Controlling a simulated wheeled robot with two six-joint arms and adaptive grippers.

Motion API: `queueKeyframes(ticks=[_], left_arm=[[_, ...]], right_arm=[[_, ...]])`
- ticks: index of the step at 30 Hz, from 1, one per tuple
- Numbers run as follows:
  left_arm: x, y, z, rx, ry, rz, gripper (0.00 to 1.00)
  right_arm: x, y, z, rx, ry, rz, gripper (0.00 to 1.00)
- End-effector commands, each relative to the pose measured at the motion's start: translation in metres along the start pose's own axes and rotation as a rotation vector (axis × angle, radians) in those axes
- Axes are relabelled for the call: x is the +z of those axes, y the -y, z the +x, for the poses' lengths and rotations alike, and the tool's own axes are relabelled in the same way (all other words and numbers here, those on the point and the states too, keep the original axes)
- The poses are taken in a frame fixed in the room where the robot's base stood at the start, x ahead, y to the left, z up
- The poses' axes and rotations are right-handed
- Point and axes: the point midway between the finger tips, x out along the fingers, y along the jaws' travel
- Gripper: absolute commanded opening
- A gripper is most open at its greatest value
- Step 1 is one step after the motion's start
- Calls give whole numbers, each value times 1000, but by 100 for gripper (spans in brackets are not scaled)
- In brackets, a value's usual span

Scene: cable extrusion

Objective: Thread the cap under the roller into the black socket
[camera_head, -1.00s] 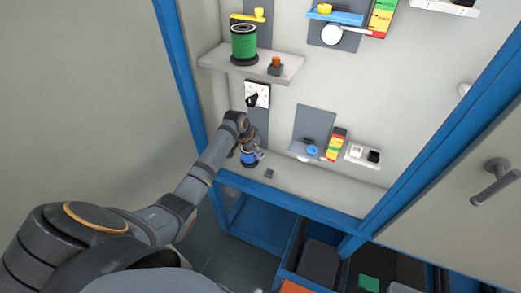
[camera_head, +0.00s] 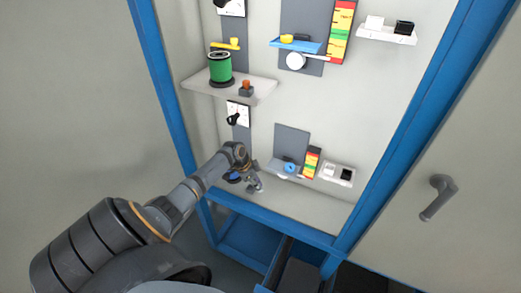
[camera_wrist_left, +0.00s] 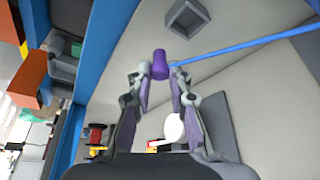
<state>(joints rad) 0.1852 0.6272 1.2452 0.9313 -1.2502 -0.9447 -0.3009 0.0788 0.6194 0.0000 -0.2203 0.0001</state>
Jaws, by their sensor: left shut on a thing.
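My left gripper (camera_head: 257,184) is low over the bottom shelf, in front of the lower station. In the left wrist view its fingers (camera_wrist_left: 160,80) are shut on a purple cap (camera_wrist_left: 160,65), which sticks out past the fingertips. A blue cable (camera_wrist_left: 250,45) runs from the cap towards the right. The cap is too small to make out in the head view. My right gripper is not in view.
A blue spool (camera_head: 233,177) is partly hidden by my left arm. A hollow grey block (camera_wrist_left: 187,18) lies ahead of the cap. A red-yellow-green scale (camera_head: 312,162) stands between roller and sockets. A green spool (camera_head: 221,68) is on the shelf above. Blue posts frame the cabinet.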

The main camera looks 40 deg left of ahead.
Motion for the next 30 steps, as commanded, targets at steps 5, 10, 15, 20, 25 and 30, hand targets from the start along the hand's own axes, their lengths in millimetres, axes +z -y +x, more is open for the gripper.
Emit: queueKeyframes(ticks=[5,10,15,20,25,30], left_arm=[[-20,-15,7,2,-4,1,2],[-38,-29,15,1,-4,0,2],[-55,-43,22,1,-3,-1,2],[-72,-56,30,1,-4,0,2],[-90,-70,37,1,-4,0,2],[-103,-80,43,1,-2,-1,2]], right_arm=[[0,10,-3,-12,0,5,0],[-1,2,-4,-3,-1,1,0],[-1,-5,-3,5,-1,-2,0],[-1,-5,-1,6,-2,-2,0],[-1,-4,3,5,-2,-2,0],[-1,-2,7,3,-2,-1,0]])
